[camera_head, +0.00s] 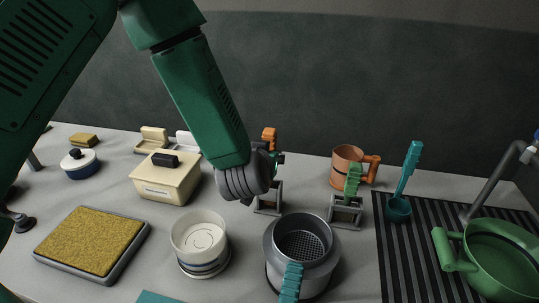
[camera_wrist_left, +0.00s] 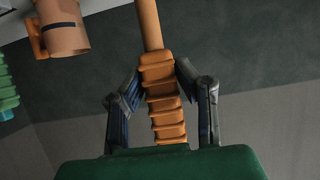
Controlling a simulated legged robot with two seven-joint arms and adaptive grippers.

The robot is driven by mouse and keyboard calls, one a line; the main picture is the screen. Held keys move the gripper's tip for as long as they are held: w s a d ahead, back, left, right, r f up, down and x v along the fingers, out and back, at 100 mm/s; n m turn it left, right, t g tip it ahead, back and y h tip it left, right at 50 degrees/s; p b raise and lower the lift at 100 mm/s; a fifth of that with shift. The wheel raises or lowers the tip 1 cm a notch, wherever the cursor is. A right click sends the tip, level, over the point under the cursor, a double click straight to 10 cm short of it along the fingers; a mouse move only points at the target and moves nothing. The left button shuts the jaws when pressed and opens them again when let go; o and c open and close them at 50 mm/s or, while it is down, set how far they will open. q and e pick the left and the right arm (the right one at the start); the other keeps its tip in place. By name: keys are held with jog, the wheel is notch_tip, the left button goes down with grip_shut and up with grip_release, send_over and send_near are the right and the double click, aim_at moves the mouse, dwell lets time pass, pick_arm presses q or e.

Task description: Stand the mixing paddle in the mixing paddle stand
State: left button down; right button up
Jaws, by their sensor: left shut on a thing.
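My left gripper (camera_head: 274,157) reaches down from the upper left, largely hidden behind its own wrist. In the left wrist view its two fingers (camera_wrist_left: 163,105) are shut on the ribbed orange handle of a tool (camera_wrist_left: 163,95), which I take to be the mixing paddle. Its orange top also shows in the head view (camera_head: 269,134); its lower end is hidden. A small grey stand (camera_head: 268,210) is just below the gripper. A second grey stand (camera_head: 346,222) to the right has a green-handled tool (camera_head: 353,178) at it. I cannot tell whether the orange tool touches the nearer stand.
A grey pot with a strainer (camera_head: 330,257) and a white bowl (camera_head: 199,233) stand in front. A cream box (camera_head: 166,180) is left, an orange mug (camera_head: 347,167) behind right. A teal ladle (camera_head: 399,207) and green pan (camera_head: 503,260) are by the black ribbed mat (camera_head: 395,265).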

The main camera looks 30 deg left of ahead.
pick_arm(q)
jog(key=shift+f, duration=0.35)
dwell(0.4)
jog(key=c, duration=1.2)
grip_release()
jog(key=shift+o, duration=0.2)
jog(key=shift+s+r, duration=0.1)
jog(key=shift+s, duration=0.05)
jog(key=p+v, duration=0.2)
jog(key=v, duration=0.5)
jog(key=shift+s+p, duration=0.3)
jog(key=shift+p, duration=0.1)
jog(key=shift+r, duration=0.15)
